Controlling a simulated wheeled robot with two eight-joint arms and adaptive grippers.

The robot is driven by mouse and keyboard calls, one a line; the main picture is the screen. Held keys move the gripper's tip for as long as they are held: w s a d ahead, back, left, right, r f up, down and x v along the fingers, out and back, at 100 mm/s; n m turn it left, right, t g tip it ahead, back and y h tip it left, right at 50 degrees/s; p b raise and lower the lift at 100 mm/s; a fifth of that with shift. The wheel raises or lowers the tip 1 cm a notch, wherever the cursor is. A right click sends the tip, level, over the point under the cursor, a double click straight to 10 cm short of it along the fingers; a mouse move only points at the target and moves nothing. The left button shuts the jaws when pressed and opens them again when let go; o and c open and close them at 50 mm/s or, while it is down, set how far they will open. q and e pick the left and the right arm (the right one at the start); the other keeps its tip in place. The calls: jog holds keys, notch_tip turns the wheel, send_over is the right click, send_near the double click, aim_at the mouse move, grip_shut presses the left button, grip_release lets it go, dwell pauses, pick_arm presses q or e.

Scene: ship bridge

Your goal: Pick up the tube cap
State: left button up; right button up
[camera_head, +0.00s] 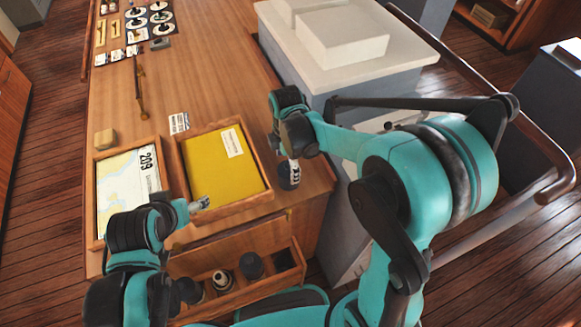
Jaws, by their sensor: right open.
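I cannot tell for sure which thing is the tube cap. A dark round piece (288,184) shows at the desk's right front edge, just below my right gripper (292,168); it may be the cap or part of the gripper. My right gripper is open and points down there, its fingertips small and partly hidden by my wrist. My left gripper (200,203) is over the front of the tray with the yellow folder (222,165); its jaw state is unclear.
An open drawer (236,297) below the desk top holds a dark cylinder (251,265) and a white-ringed dark round piece (222,280). A chart tray (128,190) lies left. A brass instrument (139,90) lies farther back. A white-topped cabinet (345,75) stands right of the desk.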

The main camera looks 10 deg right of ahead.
aim_at(289, 174)
notch_tip(289, 174, down, 6)
jog(key=shift+d+r+b, duration=0.15)
jog(key=shift+b, duration=0.5)
jog(key=shift+c, duration=0.3)
jog(key=c, duration=1.2)
